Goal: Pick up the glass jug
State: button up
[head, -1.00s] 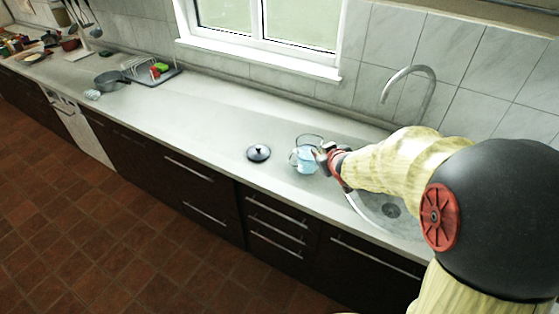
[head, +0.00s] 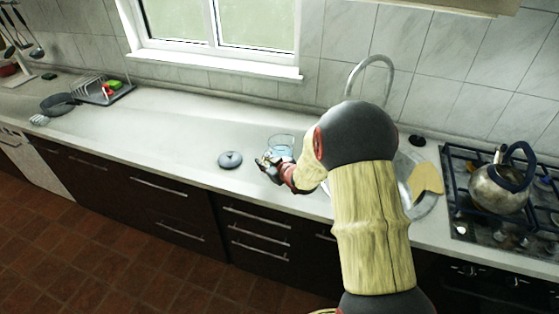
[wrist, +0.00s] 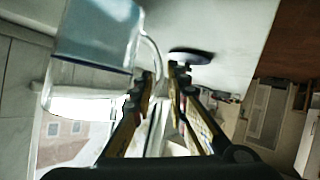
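The glass jug (head: 281,145), clear with pale blue at its lower part, stands on the counter left of the sink in the head view. In the wrist view the jug (wrist: 95,35) fills the upper left, tilted by the camera angle, and its thin curved handle (wrist: 151,48) runs down to my fingertips. My gripper (head: 266,164) is at the jug's near side in the head view. In the wrist view my gripper's fingers (wrist: 162,77) are close together, with the handle appearing between them. I cannot tell whether they press on it.
The sink (head: 425,205) and stove with a kettle (head: 497,190) are at the right. A dish rack (head: 105,92) and pan (head: 58,104) stand far left. The counter between is clear.

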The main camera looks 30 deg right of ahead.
jog(key=b+x, duration=0.1)
jog(key=x, duration=0.4)
jog(key=shift+w+f, duration=0.1)
jog(key=shift+c, duration=0.2)
grip_shut()
jog(key=shift+w, duration=0.1)
jog(key=shift+r, duration=0.25)
